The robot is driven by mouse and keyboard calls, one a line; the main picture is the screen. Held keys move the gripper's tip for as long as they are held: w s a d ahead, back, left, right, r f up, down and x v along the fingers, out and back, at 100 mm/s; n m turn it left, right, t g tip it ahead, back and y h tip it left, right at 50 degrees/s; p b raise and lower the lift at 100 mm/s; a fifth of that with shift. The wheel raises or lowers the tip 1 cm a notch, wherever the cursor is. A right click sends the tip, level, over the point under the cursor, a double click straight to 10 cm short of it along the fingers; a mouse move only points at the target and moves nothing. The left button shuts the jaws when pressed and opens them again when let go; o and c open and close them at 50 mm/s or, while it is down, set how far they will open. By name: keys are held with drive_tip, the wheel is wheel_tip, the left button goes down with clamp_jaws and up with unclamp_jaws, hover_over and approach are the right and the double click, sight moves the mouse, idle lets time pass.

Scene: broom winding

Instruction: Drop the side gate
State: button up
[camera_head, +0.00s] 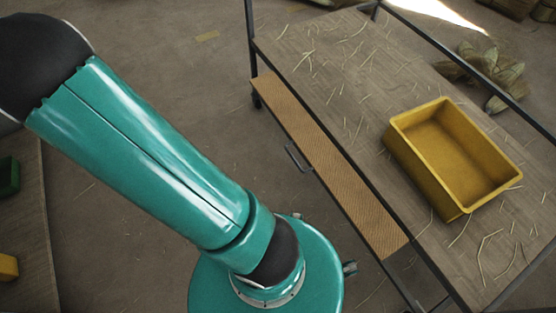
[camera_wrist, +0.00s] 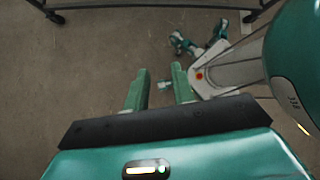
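The side gate looks to be the long tan, woven-textured panel (camera_head: 330,165) along the near-left side of a dark-framed cart in the head view. A dark bar handle (camera_head: 297,158) sticks out from its left side. I cannot tell the panel's exact tilt. My gripper (camera_wrist: 160,74) shows in the wrist view with its two green fingers apart and nothing between them. It hangs over bare floor. A dark rail (camera_wrist: 150,8) crosses the top of that view, apart from the fingers. In the head view my arm hides the fingers.
The cart's wooden deck (camera_head: 345,95) carries scattered straw and a yellow bin (camera_head: 450,155). A dark post (camera_head: 251,40) stands at its far-left corner. A bundle of dry leaves (camera_head: 490,70) lies beyond. A green bin (camera_head: 9,176) and a yellow object (camera_head: 8,267) sit at the left edge.

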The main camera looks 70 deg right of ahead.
drive_tip(key=s+d+f+n+g+h, duration=0.1)
drive_tip(key=s+d+f+n+g, duration=0.1)
drive_tip(key=s+d+f+n, duration=0.3)
drive_tip(key=s+d+f+n+g+h, duration=0.1)
drive_tip(key=s+d+f+h, duration=0.1)
drive_tip(key=f, duration=0.5)
drive_tip(key=n+g+h, duration=0.2)
drive_tip(key=n+h, duration=0.2)
drive_tip(key=n, duration=0.6)
approach(296, 162)
drive_tip(key=x, duration=1)
drive_tip(key=shift+d+f, duration=0.1)
drive_tip(key=shift+f, duration=0.2)
clamp_jaws()
